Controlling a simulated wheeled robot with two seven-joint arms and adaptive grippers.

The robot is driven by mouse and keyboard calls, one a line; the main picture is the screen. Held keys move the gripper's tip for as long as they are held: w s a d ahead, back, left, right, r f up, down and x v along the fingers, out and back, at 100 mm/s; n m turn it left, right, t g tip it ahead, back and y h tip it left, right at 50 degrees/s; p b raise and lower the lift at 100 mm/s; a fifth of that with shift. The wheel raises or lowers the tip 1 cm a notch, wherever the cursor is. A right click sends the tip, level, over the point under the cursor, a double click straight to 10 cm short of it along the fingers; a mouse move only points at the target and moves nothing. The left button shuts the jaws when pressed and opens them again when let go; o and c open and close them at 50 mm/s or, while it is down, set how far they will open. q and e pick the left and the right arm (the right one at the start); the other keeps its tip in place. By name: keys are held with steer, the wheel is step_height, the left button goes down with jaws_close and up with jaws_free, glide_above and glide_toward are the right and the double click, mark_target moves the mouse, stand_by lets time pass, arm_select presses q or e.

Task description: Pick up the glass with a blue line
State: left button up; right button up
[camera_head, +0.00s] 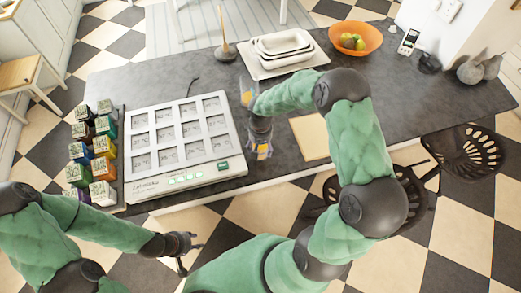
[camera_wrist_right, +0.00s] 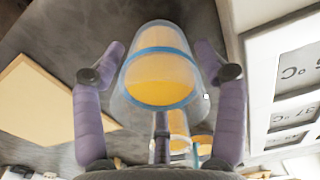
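The glass with a blue line (camera_wrist_right: 158,65) holds orange liquid and shows between the two fingers of my right gripper (camera_wrist_right: 160,62). The fingers stand on either side of it, with narrow gaps that look clear of the glass. In the head view my right gripper (camera_head: 259,148) points down near the table's front edge and largely hides what is between its fingers. Other glasses with orange liquid (camera_wrist_right: 180,125) show behind it in the wrist view; their lines are unclear. My left gripper (camera_head: 187,252) is open and empty, below the table's front edge.
A white panel of tiles (camera_head: 180,140) lies left of my right gripper, with several small boxes (camera_head: 102,168) beyond it. A tan board (camera_head: 309,137) lies to the right. White trays (camera_head: 283,48) and an orange bowl (camera_head: 356,38) stand at the back. Stools (camera_head: 465,152) stand at the right.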

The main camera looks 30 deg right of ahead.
steer(key=c, duration=0.6)
steer(key=shift+r, duration=0.1)
steer(key=shift+c, duration=0.2)
